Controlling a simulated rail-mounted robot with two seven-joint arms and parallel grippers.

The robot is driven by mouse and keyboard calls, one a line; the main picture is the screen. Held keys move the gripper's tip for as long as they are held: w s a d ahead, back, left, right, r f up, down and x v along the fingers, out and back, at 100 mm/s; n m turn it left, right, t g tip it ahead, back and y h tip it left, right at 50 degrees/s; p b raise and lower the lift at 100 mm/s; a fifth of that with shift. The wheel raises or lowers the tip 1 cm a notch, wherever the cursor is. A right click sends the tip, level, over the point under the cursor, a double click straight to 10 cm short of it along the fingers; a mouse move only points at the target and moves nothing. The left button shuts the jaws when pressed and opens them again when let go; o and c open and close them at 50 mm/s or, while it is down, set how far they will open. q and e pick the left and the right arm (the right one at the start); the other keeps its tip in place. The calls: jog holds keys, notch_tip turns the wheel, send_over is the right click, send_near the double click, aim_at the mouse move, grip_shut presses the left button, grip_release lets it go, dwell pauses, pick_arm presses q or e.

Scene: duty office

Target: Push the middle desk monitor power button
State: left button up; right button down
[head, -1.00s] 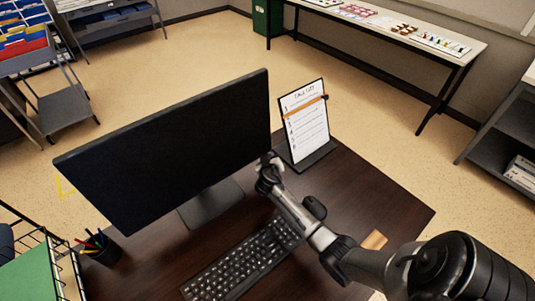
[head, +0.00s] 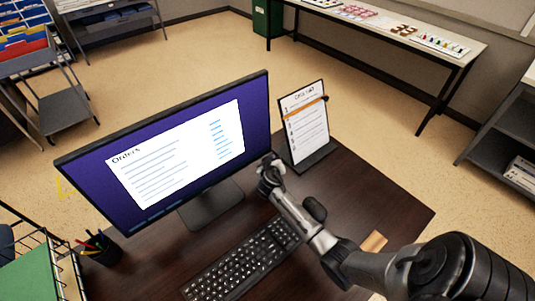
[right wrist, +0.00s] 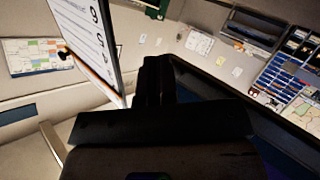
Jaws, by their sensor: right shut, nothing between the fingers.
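The desk monitor (head: 175,150) stands on the dark desk, its screen lit purple with a white "Orders" page. Its power button is not visible; the gripper hides the lower right corner. My right gripper (head: 268,160) is shut and empty at that lower right corner of the monitor. I cannot tell if it touches the frame. In the right wrist view the shut fingers (right wrist: 155,75) point up beside the monitor's dark edge (right wrist: 235,95). My left gripper is not in view.
A clipboard stand (head: 305,125) stands just right of the gripper. A keyboard (head: 243,260) lies in front of the monitor. A pen cup (head: 102,248) and a wire tray (head: 62,262) are at the left. The desk's right part (head: 385,205) is mostly clear.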

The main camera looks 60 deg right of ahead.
jog(key=shift+s, duration=0.15)
jog(key=shift+s+a+r+p, duration=0.1)
jog(key=shift+s+a+p, duration=0.3)
jog(key=shift+s, duration=0.55)
jog(key=shift+s+a+r+p, duration=0.1)
jog(key=shift+s+a+p, duration=0.1)
jog(key=shift+s+p, duration=0.55)
jog(key=shift+s+a+p, duration=0.3)
jog(key=shift+s, duration=0.85)
jog(key=s+a+n+y, duration=0.1)
jog(key=s+a+y, duration=0.1)
jog(key=s+a, duration=0.2)
jog(key=s+a+n+g+y, duration=0.1)
jog(key=s+a+y, duration=0.2)
jog(key=a, duration=0.7)
jog(key=s+a+n+y, duration=0.2)
jog(key=s+a, duration=0.5)
jog(key=shift+a+f, duration=0.15)
jog(key=shift+a, duration=0.1)
jog(key=s+a+r+n+g+y, duration=0.2)
jog(key=s+a+r+n+y, duration=0.2)
jog(key=s+a, duration=0.5)
jog(key=a+y, duration=0.1)
jog(key=a, duration=0.1)
jog(key=shift+s+a, duration=0.3)
jog(key=shift+s, duration=0.1)
